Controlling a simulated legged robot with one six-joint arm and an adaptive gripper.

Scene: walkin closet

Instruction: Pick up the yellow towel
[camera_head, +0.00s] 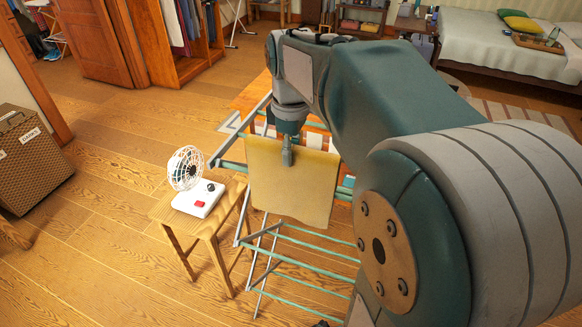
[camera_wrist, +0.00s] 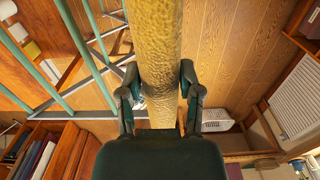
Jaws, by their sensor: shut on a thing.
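The yellow towel (camera_head: 290,185) hangs as a flat sheet at the drying rack (camera_head: 300,272) in the head view. My gripper (camera_head: 287,150) is at the towel's upper part, in front of its face. In the wrist view the towel (camera_wrist: 157,40) runs as a narrow band between the two fingers of my gripper (camera_wrist: 160,85), which are shut on it. The towel hides part of the rack. I cannot tell whether the towel still touches the rack's bars.
A small wooden stool (camera_head: 162,208) with a white fan (camera_head: 187,170) stands just left of the rack. A woven hamper (camera_head: 30,160) stands at the far left. A bed (camera_head: 480,45) is at the back right. The wooden floor (camera_head: 110,120) behind the stool is clear.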

